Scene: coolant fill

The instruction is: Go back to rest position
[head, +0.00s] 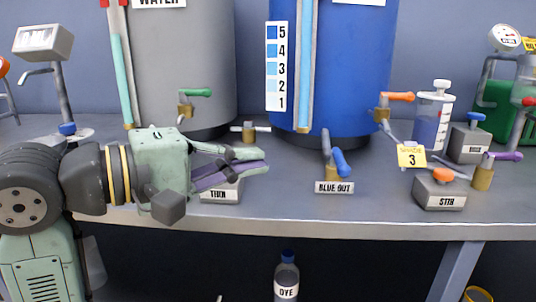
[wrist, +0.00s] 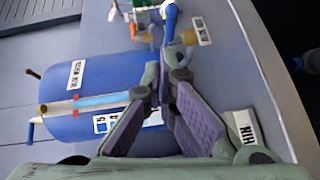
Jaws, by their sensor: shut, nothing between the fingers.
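My gripper (head: 262,160) is shut and empty in the head view. It reaches in from the left, above the bench (head: 300,215), and points right. Its fingers hang over a grey block (head: 222,194) whose label is partly hidden. In the wrist view the two purple-padded fingers close together at their tips (wrist: 172,66), with nothing between them. The blue tank (head: 335,90) stands behind and to the right of the fingertips. It also shows in the wrist view (wrist: 88,85), at the left.
A grey WATER tank (head: 185,70) stands behind my gripper. A blue-handled valve (head: 338,160) with a BLUE OUT sign (head: 334,188) stands right of the fingers. A STIR block (head: 440,192) is further right. A DYE bottle (head: 287,280) stands below the bench.

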